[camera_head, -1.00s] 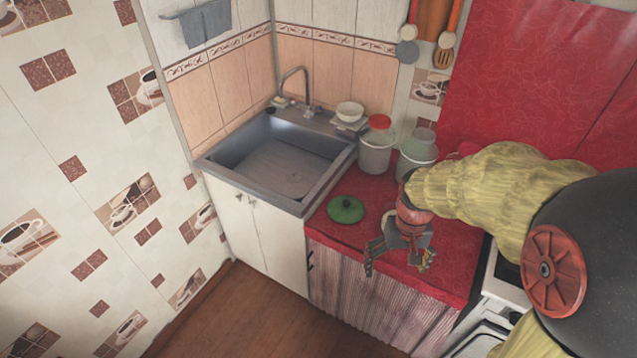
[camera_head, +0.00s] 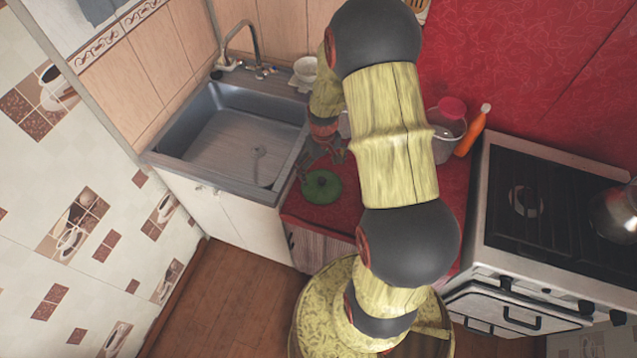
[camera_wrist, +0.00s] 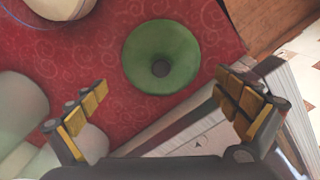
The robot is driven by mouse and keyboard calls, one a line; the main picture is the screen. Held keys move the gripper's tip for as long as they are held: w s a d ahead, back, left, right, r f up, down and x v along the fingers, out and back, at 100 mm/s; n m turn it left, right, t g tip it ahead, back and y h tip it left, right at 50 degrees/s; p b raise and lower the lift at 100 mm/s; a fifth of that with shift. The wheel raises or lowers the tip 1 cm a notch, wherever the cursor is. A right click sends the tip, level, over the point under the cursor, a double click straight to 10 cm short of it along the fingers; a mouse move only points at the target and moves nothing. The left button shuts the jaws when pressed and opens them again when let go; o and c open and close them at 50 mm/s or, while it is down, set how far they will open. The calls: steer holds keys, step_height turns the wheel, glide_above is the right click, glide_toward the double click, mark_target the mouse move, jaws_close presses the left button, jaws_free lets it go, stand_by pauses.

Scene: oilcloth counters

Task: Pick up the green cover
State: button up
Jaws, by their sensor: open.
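The green cover (camera_head: 321,187) is a round lid with a dark knob. It lies on the red oilcloth counter (camera_head: 345,216), just right of the sink. In the wrist view the green cover (camera_wrist: 161,57) shows whole, knob facing the camera, ahead of the fingertips and midway between them.
The sink (camera_head: 225,140) is left of the counter, with a white bowl (camera_head: 306,70) at its back edge. A jar with a red lid (camera_head: 448,125) and an orange-handled item (camera_head: 473,131) stand behind my arm. The stove (camera_head: 560,215) is at right.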

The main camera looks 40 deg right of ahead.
mark_target(322, 180)
steer(key=shift+w+f, duration=0.15)
steer(key=shift+f, duration=0.75)
steer(key=shift+a+f+b, duration=0.1)
steer(key=shift+f+b, duration=0.6)
steer(key=shift+f, duration=1.7)
steer(key=shift+c, duration=0.9)
